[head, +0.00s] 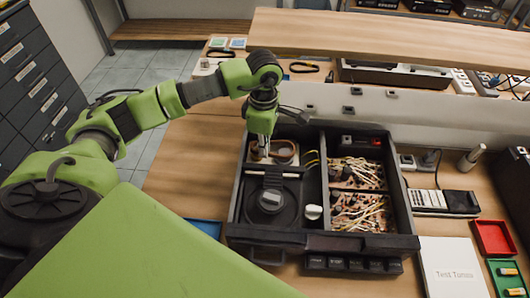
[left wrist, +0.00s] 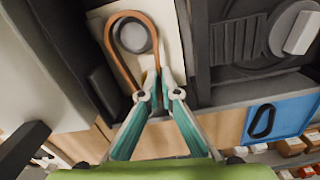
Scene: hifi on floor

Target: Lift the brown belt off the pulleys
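The brown belt (head: 289,150) is a thin loop in the upper left bay of the open black hi-fi case (head: 238,206). In the left wrist view the belt (left wrist: 115,62) runs around a round grey pulley (left wrist: 134,37). Its other end is partly hidden by my fingers. My left gripper (head: 262,152) points down into that bay. In the left wrist view its fingertips (left wrist: 158,82) are close together at the belt's right run, by a small yellowish part. Whether they pinch the belt cannot be told. My right gripper is not in view.
The case's right bays hold boards with pale wires (head: 360,212). A dark round unit (head: 270,210) and a white knob (head: 313,212) lie below the belt bay. Right of the case are a remote (head: 428,199), a manual (head: 452,268) and a red tray (head: 492,237).

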